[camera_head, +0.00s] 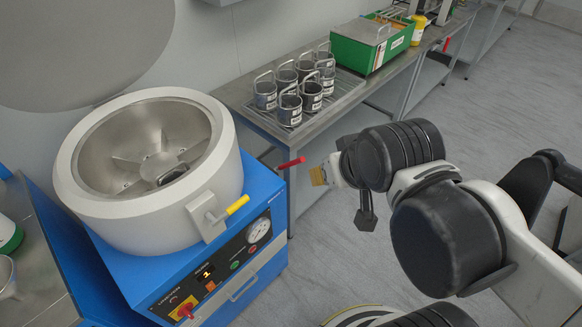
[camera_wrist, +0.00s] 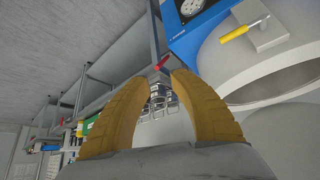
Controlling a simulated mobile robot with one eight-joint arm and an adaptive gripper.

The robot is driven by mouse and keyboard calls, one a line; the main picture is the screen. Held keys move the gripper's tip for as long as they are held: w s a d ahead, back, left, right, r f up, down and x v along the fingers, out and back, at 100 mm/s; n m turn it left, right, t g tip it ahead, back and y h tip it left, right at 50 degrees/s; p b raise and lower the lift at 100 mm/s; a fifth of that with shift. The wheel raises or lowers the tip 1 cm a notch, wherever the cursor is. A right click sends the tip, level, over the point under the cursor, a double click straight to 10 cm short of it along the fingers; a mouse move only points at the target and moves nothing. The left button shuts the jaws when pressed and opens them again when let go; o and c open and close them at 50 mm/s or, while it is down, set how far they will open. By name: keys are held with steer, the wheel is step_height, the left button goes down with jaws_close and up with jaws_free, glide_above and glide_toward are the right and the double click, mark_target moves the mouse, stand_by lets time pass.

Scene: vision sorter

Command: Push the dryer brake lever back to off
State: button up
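The dryer (camera_head: 215,185) is a blue cabinet with a round cream drum, its lid raised. Which way the lever is set I cannot tell. My gripper (camera_head: 318,176) is just right of the red grip in the head view, apparently apart from it. In the wrist view its two yellow fingers (camera_wrist: 160,82) are spread, with nothing between them and the red grip seen beyond the gap.
A yellow-handled latch (camera_head: 236,206) sits on the drum's front right. The front panel has a gauge (camera_head: 258,230) and a red knob (camera_head: 185,311). A steel bench (camera_head: 240,95) behind carries several metal cups (camera_head: 290,108) and a green box (camera_head: 366,45). Floor is clear between bench and my arm.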

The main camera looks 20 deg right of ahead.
jaws_close()
steer(key=w+d+f+m+g, duration=0.1)
steer(key=w+d+f+m, duration=0.1)
steer(key=w+f+m, duration=0.7)
steer(key=w+d+f+m+g+y, duration=0.1)
steer(key=w+f+m, duration=0.7)
steer(key=m, duration=1.1)
steer(key=shift+w+d+f+g+b, duration=0.4)
steer(key=shift+d+f+g, duration=0.2)
steer(key=shift+d+f, duration=0.5)
steer(key=shift+a+f, duration=0.2)
steer(key=shift+f, duration=0.05)
